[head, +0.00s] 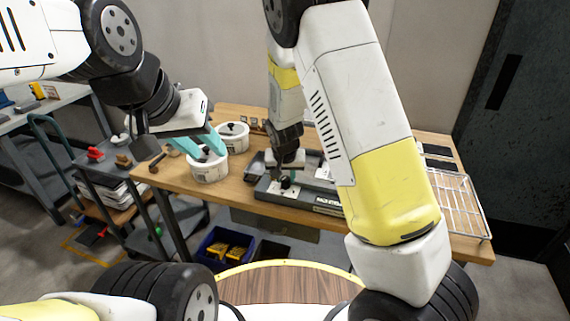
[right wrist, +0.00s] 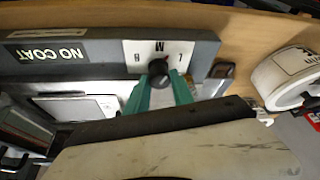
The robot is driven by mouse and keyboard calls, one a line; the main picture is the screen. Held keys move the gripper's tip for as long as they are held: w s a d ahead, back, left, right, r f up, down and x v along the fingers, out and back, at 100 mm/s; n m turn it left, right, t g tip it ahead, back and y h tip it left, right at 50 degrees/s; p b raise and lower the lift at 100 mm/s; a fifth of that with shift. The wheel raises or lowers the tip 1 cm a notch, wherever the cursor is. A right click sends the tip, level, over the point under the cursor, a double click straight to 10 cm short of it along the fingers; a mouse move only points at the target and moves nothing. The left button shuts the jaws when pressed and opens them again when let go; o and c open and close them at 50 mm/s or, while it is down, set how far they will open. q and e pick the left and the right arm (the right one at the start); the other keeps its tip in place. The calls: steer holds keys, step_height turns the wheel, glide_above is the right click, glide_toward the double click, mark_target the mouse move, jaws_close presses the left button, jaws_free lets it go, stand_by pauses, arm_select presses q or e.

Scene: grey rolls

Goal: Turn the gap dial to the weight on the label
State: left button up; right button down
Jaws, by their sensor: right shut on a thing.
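The gap dial is a black round knob (right wrist: 158,72) on a white plate (right wrist: 138,46) with letters that look like L, M and H, upside down in the right wrist view. My right gripper (right wrist: 160,88) is shut on the knob, its teal fingers on either side. In the head view my right gripper (head: 286,172) is over the dark machine (head: 300,197) at the table's front. My left gripper (head: 198,143) is open above a white tub (head: 209,172). The weight label cannot be made out.
A second white tub (head: 234,136) stands behind on the wooden table (head: 178,183). A wire rack (head: 460,205) is at the right end. A cart (head: 98,172) is at the left. A "NO COAT" sign (right wrist: 45,54) is on the machine.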

steer(key=shift+n+y, duration=0.3)
steer(key=shift+n, duration=0.2)
steer(key=c, duration=1.4)
jaws_free()
steer(key=shift+r, duration=0.15)
steer(key=v, duration=0.7)
steer(key=shift+s+r, duration=0.15)
steer(key=shift+r, duration=0.15)
